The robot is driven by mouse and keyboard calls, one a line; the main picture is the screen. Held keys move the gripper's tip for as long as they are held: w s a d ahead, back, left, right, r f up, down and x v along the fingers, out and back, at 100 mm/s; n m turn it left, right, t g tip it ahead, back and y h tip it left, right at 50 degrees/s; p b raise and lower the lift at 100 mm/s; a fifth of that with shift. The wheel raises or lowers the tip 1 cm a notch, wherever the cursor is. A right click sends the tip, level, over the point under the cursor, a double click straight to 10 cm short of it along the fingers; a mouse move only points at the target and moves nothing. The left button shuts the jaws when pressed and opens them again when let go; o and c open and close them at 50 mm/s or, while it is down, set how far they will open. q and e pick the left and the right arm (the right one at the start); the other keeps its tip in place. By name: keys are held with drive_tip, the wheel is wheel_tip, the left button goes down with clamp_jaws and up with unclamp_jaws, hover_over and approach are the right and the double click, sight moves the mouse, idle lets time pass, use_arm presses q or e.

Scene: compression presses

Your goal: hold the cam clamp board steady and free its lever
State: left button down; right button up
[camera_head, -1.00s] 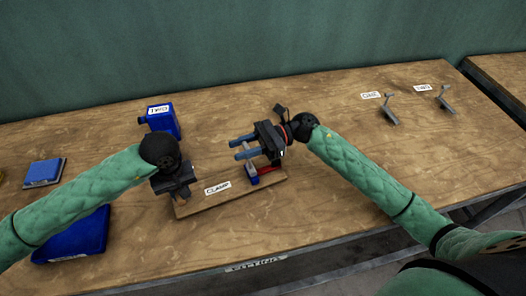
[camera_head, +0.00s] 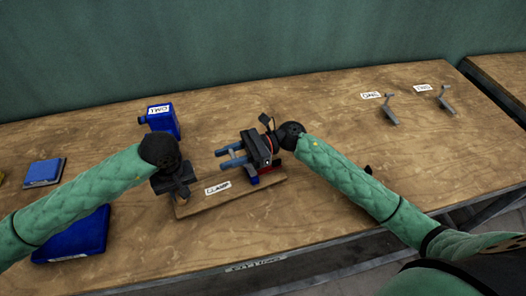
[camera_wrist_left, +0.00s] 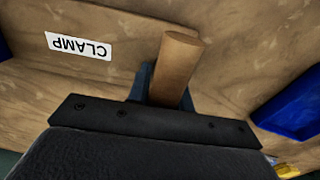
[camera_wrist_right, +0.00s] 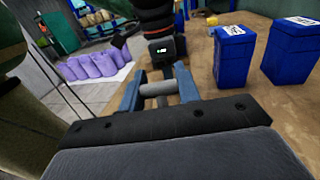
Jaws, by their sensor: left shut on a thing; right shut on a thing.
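The wooden clamp board (camera_head: 235,199), with a white CLAMP label (camera_head: 218,188), lies on the bench. My left gripper (camera_head: 181,195) is at the board's left end, shut on a brown wooden peg; the peg (camera_wrist_left: 176,62) stands between its fingers in the left wrist view. My right gripper (camera_head: 227,157) is over the board's right half, its fingers pointing left. In the right wrist view a grey bar, apparently the lever (camera_wrist_right: 158,89), lies between its blue fingers. In the head view the gripper hides most of the clamp; a red part (camera_head: 268,167) shows below it.
A blue tray (camera_head: 75,238) and a blue block (camera_head: 43,172) are at the left. Two grey hooked pieces (camera_head: 390,113) (camera_head: 445,102) with labels are at the right. Bench between is mostly clear.

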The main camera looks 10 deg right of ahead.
drive_tip(key=o, duration=1.2)
drive_tip(key=shift+f, duration=0.1)
drive_tip(key=shift+c, duration=0.2)
drive_tip(key=w+d, duration=0.2)
drive_tip(key=d, duration=1)
drive_tip(key=shift+w, duration=0.1)
use_arm(q)
drive_tip(key=c, duration=1.2)
unclamp_jaws()
drive_tip(key=shift+o, duration=0.2)
use_arm(e)
drive_tip(key=shift+a, duration=0.1)
